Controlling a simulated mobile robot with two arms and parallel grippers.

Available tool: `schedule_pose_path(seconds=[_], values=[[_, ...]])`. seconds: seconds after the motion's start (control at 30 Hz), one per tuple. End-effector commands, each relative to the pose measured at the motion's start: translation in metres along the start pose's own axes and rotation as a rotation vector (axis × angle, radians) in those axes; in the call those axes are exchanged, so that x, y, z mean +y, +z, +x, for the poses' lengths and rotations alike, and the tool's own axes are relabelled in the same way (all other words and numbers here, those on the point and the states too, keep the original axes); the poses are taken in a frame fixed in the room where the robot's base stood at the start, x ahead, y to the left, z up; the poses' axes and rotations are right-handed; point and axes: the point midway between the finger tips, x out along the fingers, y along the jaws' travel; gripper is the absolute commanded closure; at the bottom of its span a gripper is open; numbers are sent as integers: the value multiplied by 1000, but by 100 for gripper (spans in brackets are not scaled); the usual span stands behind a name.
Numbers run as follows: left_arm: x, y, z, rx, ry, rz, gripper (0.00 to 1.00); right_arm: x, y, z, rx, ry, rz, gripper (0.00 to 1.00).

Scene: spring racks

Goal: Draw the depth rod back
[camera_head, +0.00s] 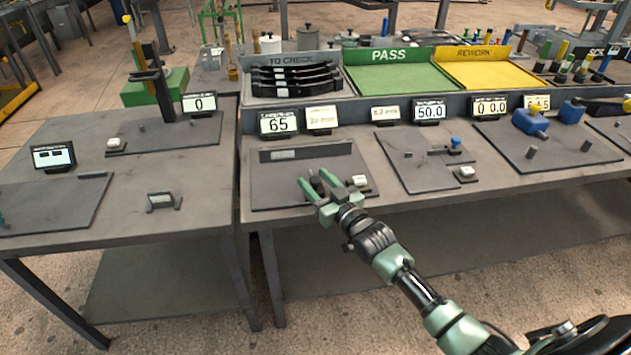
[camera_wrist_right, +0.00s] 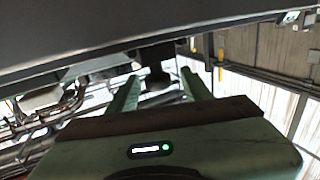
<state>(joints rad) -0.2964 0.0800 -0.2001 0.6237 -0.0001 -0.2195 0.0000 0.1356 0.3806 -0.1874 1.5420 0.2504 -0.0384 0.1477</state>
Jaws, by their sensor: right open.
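My right gripper (camera_head: 314,184) is open over the front of the grey plate (camera_head: 275,191) below the display reading 65. A dark upright piece (camera_head: 317,181) stands between its fingers; it may be the end of the depth rod, but I cannot tell for sure. In the right wrist view a dark post (camera_wrist_right: 157,72) shows between the two green fingers, with gaps beside it. A flat dark bar with a pale window (camera_head: 305,151) lies at the back of the plate. My left gripper is not in view.
A small block with a white top (camera_head: 359,182) sits just right of the gripper. The display reading 65 (camera_head: 278,122) and a card (camera_head: 321,117) stand behind the plate. Another plate (camera_head: 420,165) with a blue-knobbed fixture is to the right. The side table (camera_head: 130,220) is left.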

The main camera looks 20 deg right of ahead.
Motion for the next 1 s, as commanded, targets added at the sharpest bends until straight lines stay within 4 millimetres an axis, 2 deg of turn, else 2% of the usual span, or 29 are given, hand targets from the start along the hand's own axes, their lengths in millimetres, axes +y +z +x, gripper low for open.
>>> schedule_pose_path(seconds=[0.3, 0.5, 1.0], values=[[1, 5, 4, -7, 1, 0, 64, 0, 3, -50, -3, 0, 0, 51], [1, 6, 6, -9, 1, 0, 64, 0, 2, -72, -2, 0, 1, 51], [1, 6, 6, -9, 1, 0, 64, 0, 1, -76, -2, 0, 0, 51]])
